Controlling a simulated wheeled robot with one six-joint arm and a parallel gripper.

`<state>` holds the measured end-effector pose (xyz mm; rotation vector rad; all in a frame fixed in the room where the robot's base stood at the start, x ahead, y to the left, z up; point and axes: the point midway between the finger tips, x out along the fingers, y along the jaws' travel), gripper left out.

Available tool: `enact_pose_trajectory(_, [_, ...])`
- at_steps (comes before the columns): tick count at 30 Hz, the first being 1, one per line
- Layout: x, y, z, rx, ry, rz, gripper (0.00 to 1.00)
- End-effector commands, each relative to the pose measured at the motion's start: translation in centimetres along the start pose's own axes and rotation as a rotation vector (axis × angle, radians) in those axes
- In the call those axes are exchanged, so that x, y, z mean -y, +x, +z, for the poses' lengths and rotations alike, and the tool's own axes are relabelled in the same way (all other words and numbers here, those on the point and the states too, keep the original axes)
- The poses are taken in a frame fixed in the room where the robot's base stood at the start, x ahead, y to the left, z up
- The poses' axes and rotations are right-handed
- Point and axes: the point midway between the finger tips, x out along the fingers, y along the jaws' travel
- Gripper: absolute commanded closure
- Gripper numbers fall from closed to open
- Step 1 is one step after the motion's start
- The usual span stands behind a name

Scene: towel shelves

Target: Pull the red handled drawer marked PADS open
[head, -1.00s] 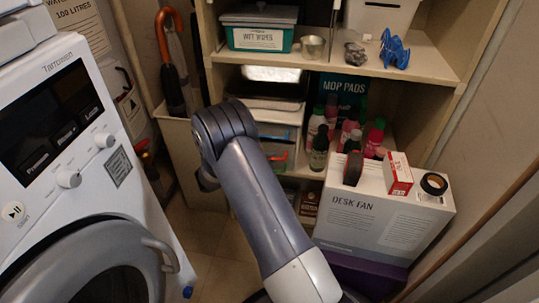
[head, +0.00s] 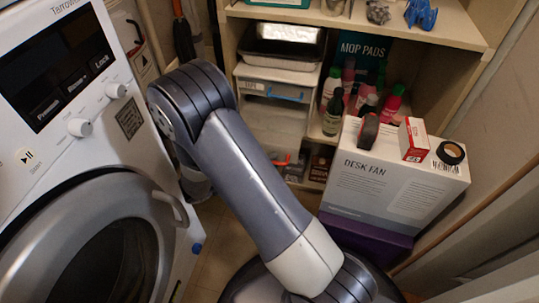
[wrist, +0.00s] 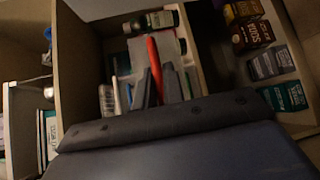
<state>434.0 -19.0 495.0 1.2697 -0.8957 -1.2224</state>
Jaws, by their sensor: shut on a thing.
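In the head view a stack of small drawers stands in the left shelf bay. A drawer with a blue handle (head: 284,95) is above a pale drawer (head: 275,126) whose red handle (head: 284,160) shows partly beside my arm. I cannot read PADS on it, or tell how far it is out. In the wrist view the red handle (wrist: 154,56) stands between the grey fingers of my gripper (wrist: 158,88), which is shut on it. A whitish drawer body (wrist: 170,45) is behind the handle. In the head view my arm hides my gripper.
A washing machine (head: 95,150) stands close on the left. A DESK FAN box (head: 390,180), with small things on top, is on the right. Bottles (head: 332,100) stand beside the drawers. Small boxes (wrist: 252,36) are near the drawer. Some floor (head: 222,245) is free left of my arm.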

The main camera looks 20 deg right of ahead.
Motion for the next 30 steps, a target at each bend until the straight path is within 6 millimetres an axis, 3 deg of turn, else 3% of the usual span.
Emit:
enact_pose_trajectory(7, [0.0, 0.0, 0.0, 0.0, 0.001, -0.001, 1.0])
enact_pose_trajectory(8, [0.0, 0.0, 0.0, 0.0, 0.001, -0.001, 0.88])
enact_pose_trajectory(15, [0.0, 0.0, -0.1, 0.0, 0.0, 0.0, 0.69])
enact_pose_trajectory(23, [-0.2, 0.0, 0.0, 0.0, 0.001, 0.0, 0.69])
enact_pose_trajectory(30, [-3.9, -0.5, 0.5, -0.001, 0.004, 0.001, 0.67])
